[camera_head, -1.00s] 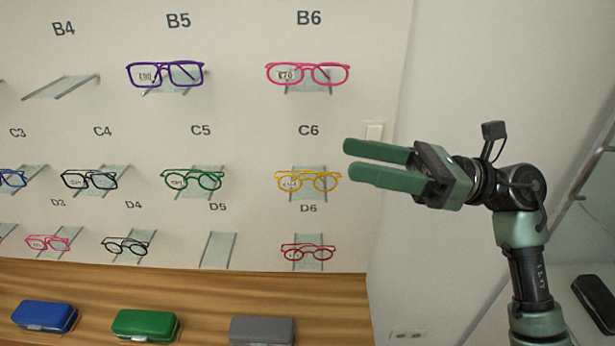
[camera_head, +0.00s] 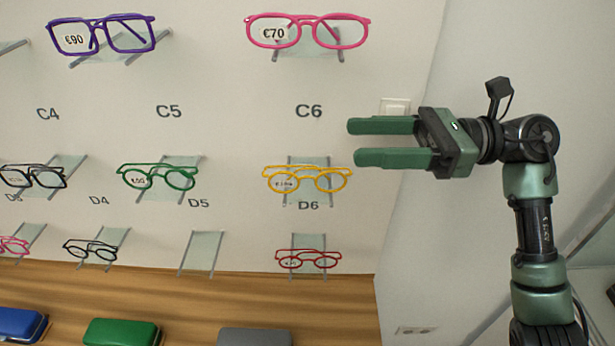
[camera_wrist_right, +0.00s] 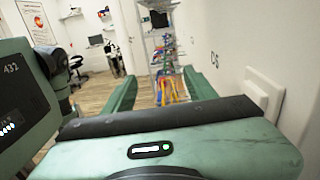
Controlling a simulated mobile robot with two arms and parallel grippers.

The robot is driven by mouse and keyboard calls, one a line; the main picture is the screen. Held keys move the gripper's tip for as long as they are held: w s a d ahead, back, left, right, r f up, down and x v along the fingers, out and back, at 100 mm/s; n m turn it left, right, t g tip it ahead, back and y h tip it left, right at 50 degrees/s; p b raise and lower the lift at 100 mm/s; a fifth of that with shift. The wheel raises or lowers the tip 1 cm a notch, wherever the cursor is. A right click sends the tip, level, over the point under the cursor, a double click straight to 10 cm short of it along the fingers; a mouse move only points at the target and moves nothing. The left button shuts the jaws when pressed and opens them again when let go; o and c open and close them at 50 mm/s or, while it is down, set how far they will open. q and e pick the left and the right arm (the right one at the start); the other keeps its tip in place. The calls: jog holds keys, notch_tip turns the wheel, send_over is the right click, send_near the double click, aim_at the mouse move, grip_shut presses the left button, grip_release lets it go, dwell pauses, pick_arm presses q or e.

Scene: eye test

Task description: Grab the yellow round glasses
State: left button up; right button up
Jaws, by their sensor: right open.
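The yellow round glasses (camera_head: 308,178) rest on a small clear shelf on the wall, between the labels C6 and D6. A price tag shows at their left lens. My right gripper (camera_head: 354,141) is open and empty, with its fingers pointing left. In the head view its fingertips appear just above and right of the glasses, apart from them. In the right wrist view the two green fingers (camera_wrist_right: 160,92) are spread, and yellow shapes (camera_wrist_right: 170,90) show between them, probably the glasses seen from the side. My left gripper is not in view.
Pink glasses (camera_head: 308,31) are above, red glasses (camera_head: 308,260) below and green glasses (camera_head: 158,177) to the left. A wall switch (camera_head: 395,105) is behind my right gripper. Several glasses cases, one green (camera_head: 122,332), lie on the wooden counter (camera_head: 200,293).

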aim_at(314, 164)
jog(key=a+f, duration=0.1)
jog(key=a, duration=0.1)
jog(key=a+f, duration=0.2)
jog(key=a, duration=0.1)
jog(key=a+f, duration=0.1)
jog(key=a, duration=0.1)
jog(key=shift+w+a+f, duration=0.3)
jog(key=shift+w+f, duration=0.05)
jog(key=shift+a, duration=0.2)
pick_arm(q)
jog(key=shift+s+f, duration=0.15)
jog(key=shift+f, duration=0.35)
pick_arm(e)
jog(key=shift+f, duration=0.1)
grip_shut()
